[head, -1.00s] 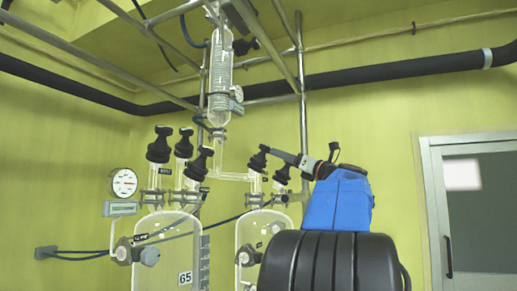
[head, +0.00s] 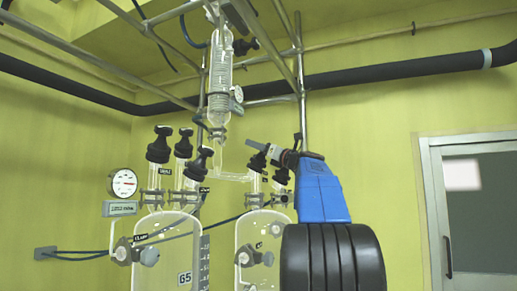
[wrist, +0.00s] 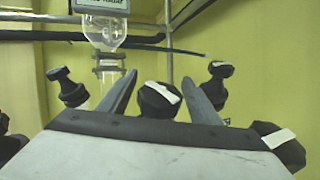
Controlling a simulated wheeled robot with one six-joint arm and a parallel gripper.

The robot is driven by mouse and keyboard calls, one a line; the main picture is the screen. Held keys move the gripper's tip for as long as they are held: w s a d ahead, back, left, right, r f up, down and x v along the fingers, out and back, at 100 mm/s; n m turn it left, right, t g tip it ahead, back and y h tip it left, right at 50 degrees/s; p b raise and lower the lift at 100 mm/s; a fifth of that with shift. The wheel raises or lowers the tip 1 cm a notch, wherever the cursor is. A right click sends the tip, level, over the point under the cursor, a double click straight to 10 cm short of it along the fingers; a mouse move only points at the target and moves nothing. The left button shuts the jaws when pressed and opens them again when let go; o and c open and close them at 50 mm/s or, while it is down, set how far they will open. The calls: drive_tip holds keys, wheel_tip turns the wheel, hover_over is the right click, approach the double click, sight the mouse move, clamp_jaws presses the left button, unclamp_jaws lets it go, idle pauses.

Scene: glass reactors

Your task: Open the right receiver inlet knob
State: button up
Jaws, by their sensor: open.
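The right glass receiver (head: 262,240) stands at the lower middle of the head view, partly hidden behind my arm. Two black knobs stand on its top: a left one (head: 257,161) and a right one (head: 281,177). My gripper (head: 252,143) is open, just above the left one. In the wrist view a black knob with a white mark (wrist: 159,99) sits between the two spread fingers of my gripper (wrist: 164,90), lower than the fingertips. I see no finger touching it. I cannot tell for sure which knob is the inlet one.
Other knobs flank the fingers in the wrist view: left (wrist: 68,88), right (wrist: 219,82) and lower right (wrist: 284,146). The left receiver (head: 168,245) carries several knobs. A glass condenser (head: 220,85) and metal frame poles (head: 301,95) stand close behind.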

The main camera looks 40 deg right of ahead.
drive_tip(key=c, duration=1.1)
drive_tip(key=shift+o, duration=0.2)
drive_tip(key=shift+a+n+y, duration=0.1)
drive_tip(key=shift+n+y, duration=0.9)
drive_tip(key=shift+y, duration=0.4)
drive_tip(key=shift+a+r+n+g+y, duration=0.1)
drive_tip(key=shift+a+n+g+y, duration=0.1)
drive_tip(key=shift+n+y, duration=0.7)
drive_tip(key=shift+a+n+g+y, duration=0.2)
drive_tip(key=shift+n+y, duration=0.5)
drive_tip(key=shift+y, duration=0.3)
drive_tip(key=o, duration=1.1)
drive_tip(key=shift+c, duration=0.2)
drive_tip(key=shift+s, duration=0.15)
